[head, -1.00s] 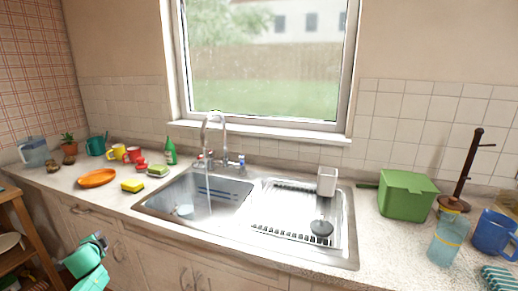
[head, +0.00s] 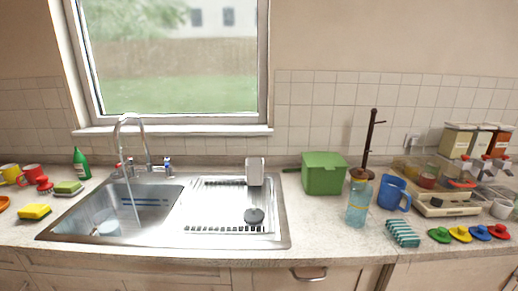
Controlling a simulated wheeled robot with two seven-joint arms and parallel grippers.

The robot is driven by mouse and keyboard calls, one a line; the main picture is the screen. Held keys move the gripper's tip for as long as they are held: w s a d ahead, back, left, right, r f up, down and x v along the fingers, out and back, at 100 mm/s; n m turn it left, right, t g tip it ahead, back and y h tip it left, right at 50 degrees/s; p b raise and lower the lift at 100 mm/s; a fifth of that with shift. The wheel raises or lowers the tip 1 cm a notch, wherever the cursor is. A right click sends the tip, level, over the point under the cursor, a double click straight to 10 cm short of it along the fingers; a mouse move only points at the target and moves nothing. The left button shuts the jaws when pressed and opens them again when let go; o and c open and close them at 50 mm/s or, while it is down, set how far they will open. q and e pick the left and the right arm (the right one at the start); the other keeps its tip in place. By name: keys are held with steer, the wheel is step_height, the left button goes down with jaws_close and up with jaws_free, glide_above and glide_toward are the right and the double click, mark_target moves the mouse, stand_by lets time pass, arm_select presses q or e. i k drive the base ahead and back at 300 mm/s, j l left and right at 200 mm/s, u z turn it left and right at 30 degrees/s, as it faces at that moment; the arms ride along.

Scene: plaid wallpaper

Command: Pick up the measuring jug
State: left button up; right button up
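A blue jug (head: 393,192) with a handle on its right side stands upright on the counter, right of the sink. I cannot see markings on it, so I cannot tell for sure that it is the measuring jug. A clear bluish bottle or jar (head: 358,203) stands close by on its left, a little nearer. Neither of my grippers is in this view.
A green box (head: 323,174), a dark mug-tree stand (head: 371,140) and a teal striped cloth or sponge (head: 402,233) surround the jug. Several coloured lids and a scale-like appliance (head: 445,203) lie to its right. The sink (head: 70,226) has its tap running.

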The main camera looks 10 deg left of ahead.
mark_target(106, 222)
steer(key=u, duration=1.55)
